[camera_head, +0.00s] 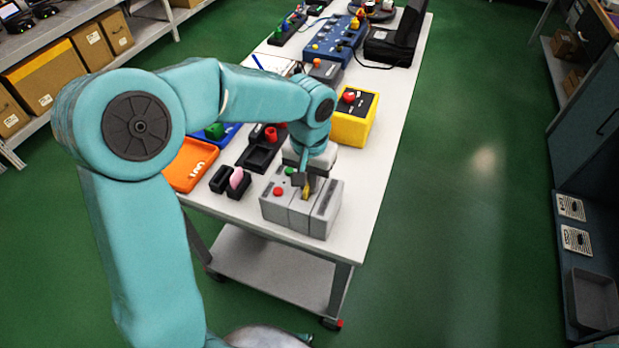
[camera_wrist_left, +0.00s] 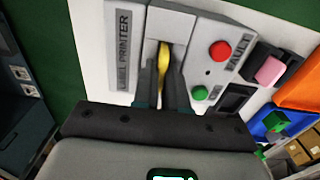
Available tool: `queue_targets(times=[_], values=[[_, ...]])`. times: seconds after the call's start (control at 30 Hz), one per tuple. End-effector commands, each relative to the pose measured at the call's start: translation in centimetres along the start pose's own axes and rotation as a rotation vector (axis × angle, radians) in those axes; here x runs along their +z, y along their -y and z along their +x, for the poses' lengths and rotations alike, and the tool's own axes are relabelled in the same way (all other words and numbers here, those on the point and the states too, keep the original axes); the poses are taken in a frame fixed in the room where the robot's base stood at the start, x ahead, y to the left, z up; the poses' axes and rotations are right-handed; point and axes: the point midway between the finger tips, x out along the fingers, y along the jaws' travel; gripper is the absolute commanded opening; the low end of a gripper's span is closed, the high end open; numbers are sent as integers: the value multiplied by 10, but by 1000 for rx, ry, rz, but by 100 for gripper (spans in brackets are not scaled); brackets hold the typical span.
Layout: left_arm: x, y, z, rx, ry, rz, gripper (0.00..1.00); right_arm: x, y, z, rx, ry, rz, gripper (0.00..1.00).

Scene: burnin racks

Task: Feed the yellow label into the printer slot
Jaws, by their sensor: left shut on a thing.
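The grey label printer (camera_head: 277,212) stands at the near end of the white table, with a red and a green button on top. In the left wrist view the printer (camera_wrist_left: 203,25) shows its "LABEL PRINTER" plate and a "FAULT" mark. My left gripper (camera_head: 305,185) reaches down over the printer's top. It is shut on the yellow label (camera_wrist_left: 164,65), which lies between the fingers (camera_wrist_left: 163,85) at the slot channel. The label (camera_head: 305,193) shows small in the head view. How deep its end sits in the slot cannot be told. My right gripper is not in view.
Left of the printer are a black holder with a pink piece (camera_head: 236,178), an orange tray (camera_head: 208,152) and a black tray (camera_head: 252,155). A yellow box with a red button (camera_head: 352,128) stands behind. More devices fill the far table.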

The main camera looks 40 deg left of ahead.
Motion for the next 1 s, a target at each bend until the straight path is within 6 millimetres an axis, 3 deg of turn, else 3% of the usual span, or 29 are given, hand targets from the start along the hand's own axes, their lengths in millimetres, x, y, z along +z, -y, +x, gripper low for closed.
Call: queue_targets(times=[0.03, 0.07, 0.13, 0.57, 0.67, 1.0], values=[[0, 0, 2, 0, 0, 0, 0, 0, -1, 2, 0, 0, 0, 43], [0, 0, 1, 0, 0, 0, 19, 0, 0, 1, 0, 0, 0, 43], [0, 0, 1, 0, 0, 0, 41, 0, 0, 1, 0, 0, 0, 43], [0, 0, -6, -1, -1, 0, 42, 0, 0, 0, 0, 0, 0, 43], [-1, 0, -23, 0, -5, 1, 42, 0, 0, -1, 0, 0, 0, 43], [-1, -1, -113, 3, -6, 1, 42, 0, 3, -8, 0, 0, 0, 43]])
